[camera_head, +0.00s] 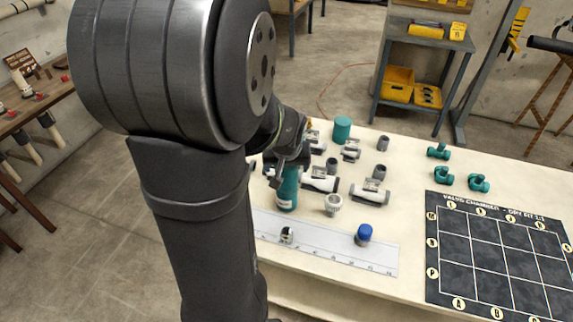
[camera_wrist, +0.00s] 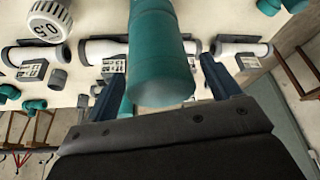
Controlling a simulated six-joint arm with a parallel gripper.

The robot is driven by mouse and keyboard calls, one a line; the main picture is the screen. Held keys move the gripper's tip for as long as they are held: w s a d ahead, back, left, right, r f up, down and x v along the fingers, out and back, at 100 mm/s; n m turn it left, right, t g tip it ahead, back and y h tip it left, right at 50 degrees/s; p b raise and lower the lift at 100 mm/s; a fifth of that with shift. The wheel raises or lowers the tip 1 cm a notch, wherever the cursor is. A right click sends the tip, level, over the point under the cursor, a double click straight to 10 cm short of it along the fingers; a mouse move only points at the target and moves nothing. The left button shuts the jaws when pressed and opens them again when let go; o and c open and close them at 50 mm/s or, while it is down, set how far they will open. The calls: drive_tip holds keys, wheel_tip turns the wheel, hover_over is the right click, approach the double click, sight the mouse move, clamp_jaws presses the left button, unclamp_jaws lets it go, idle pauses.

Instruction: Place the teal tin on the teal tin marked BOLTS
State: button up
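A teal tin (camera_wrist: 160,62) stands between the two fingers of my gripper (camera_wrist: 165,75) in the wrist view, its near end facing the camera. A narrow gap shows between the tin and each finger, so the gripper looks open around it. In the head view my gripper (camera_head: 287,160) is at the top of a tall teal column (camera_head: 288,186) with a pale label low on it. It looks like one tin upright on another, but the joint is hard to make out. The word on the label is too small to read. My arm covers part of this area.
Another teal cylinder (camera_head: 342,129) stands at the table's back. White pipe pieces with grey fittings (camera_head: 369,193) lie right of the column. A white cap (camera_head: 333,205), a blue-topped piece (camera_head: 363,235) and a ruler strip (camera_head: 335,247) are in front. A dark grid board (camera_head: 480,255) lies at right.

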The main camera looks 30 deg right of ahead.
drive_tip(key=shift+r, duration=0.1)
drive_tip(key=shift+r, duration=0.2)
drive_tip(key=v, duration=1.1)
drive_tip(key=shift+s+r, duration=0.2)
drive_tip(key=shift+r, duration=0.15)
drive_tip(key=x, duration=1.2)
drive_tip(key=shift+a+f, duration=0.1)
drive_tip(key=shift+f, duration=0.15)
drive_tip(key=shift+r, duration=0.2)
